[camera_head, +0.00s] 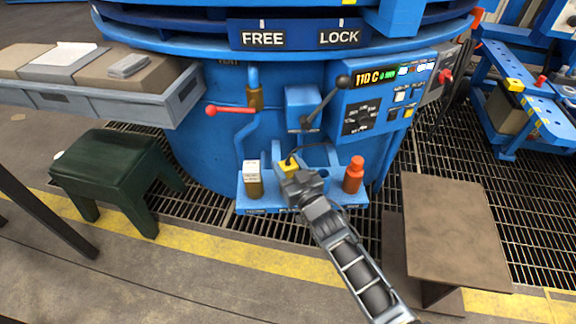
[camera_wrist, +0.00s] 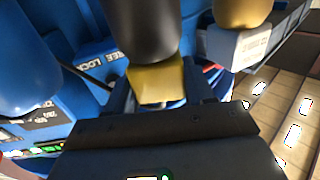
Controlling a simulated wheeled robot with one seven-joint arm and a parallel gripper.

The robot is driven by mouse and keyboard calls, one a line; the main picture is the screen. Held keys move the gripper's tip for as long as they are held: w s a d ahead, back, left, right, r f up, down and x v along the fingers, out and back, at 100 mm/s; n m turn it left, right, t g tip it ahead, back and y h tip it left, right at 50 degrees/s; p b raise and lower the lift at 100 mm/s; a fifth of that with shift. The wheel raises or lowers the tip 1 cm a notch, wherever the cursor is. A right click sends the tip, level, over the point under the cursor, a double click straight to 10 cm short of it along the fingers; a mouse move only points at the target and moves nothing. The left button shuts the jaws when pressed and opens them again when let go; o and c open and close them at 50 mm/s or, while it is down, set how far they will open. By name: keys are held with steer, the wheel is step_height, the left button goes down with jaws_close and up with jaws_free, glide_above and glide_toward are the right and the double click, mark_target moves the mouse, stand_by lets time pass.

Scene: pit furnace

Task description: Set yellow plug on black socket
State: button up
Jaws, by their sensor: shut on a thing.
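The yellow plug (camera_head: 289,166) is a small block with a dark cable, in front of the blue furnace. My gripper (camera_head: 297,178) is shut on it, with the jaws at its near side. In the wrist view, which looks upside down, the yellow plug (camera_wrist: 157,84) sits between the jaws (camera_wrist: 160,100). A dark cylinder (camera_wrist: 140,30), which looks like the black socket, lines up with the plug and meets its end there. I cannot tell if the plug is seated or just touching. In the head view my gripper hides the black socket.
The blue shelf (camera_head: 257,205) carries a gold socket (camera_head: 254,189) with a white plug (camera_head: 252,168) on the left and an orange plug and socket (camera_head: 353,175) on the right. A red-tipped lever (camera_head: 212,110) sticks out at upper left. A brown stand (camera_head: 455,230) stands right.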

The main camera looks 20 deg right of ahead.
steer(key=shift+f, duration=0.2)
steer(key=o, duration=0.8)
steer(key=shift+s+d+p, duration=0.15)
steer(key=shift+s+p, duration=0.8)
steer(key=shift+s, duration=1.8)
steer(key=shift+s+d+p, duration=0.15)
steer(key=shift+s+p, duration=0.8)
steer(key=shift+s, duration=1.8)
